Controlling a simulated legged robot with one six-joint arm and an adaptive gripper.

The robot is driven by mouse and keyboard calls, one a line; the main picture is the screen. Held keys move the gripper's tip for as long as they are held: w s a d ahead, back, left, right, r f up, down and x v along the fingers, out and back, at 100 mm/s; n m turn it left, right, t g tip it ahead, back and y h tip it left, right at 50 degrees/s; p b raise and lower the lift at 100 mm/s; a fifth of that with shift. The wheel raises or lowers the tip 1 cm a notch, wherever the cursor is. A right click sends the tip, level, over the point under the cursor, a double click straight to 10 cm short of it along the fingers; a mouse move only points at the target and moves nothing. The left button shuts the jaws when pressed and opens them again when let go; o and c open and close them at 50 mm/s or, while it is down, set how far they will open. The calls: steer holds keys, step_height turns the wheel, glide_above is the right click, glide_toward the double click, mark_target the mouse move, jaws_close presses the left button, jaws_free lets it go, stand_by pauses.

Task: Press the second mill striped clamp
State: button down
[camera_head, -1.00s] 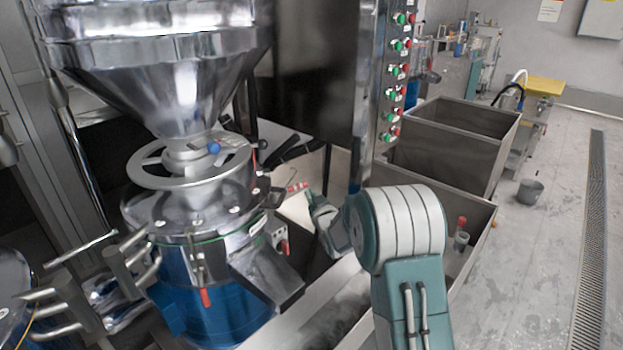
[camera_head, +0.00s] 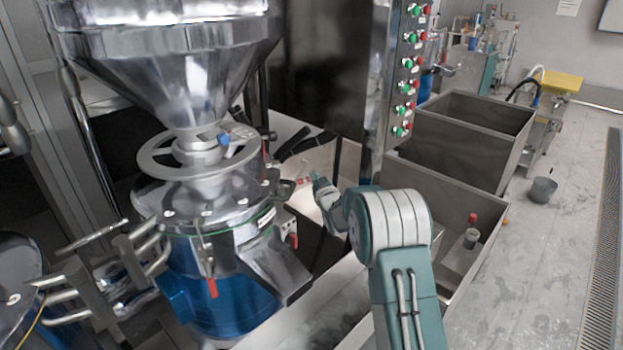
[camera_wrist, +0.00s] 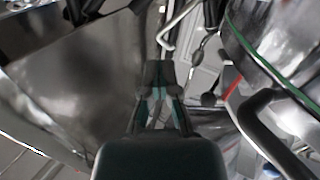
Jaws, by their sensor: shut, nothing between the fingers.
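A steel mill with a blue base (camera_head: 228,305) and a large hopper stands at the left in the head view. A clamp with a red-and-white striped handle (camera_head: 301,182) sticks out from the right side of its upper body. My gripper (camera_head: 317,178) is small in the head view, just right of the striped handle; contact cannot be told. In the wrist view my gripper (camera_wrist: 158,75) is shut and empty. A bent metal rod (camera_wrist: 166,40) shows close beyond the fingertips there. The striped handle is not clearly seen in the wrist view.
A control panel post (camera_head: 384,80) rises behind my arm. Steel bins (camera_head: 470,135) stand to the right. A bucket (camera_head: 542,190) is on the open floor.

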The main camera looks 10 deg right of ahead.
mark_target(301, 183)
steer(key=w+f, duration=0.3)
steer(key=w, duration=0.2)
steer(key=shift+a+f, duration=0.3)
steer(key=shift+f, duration=0.1)
steer(key=shift+d+f+m, duration=0.15)
steer(key=shift+d+m, duration=0.05)
steer(key=shift+m, duration=0.2)
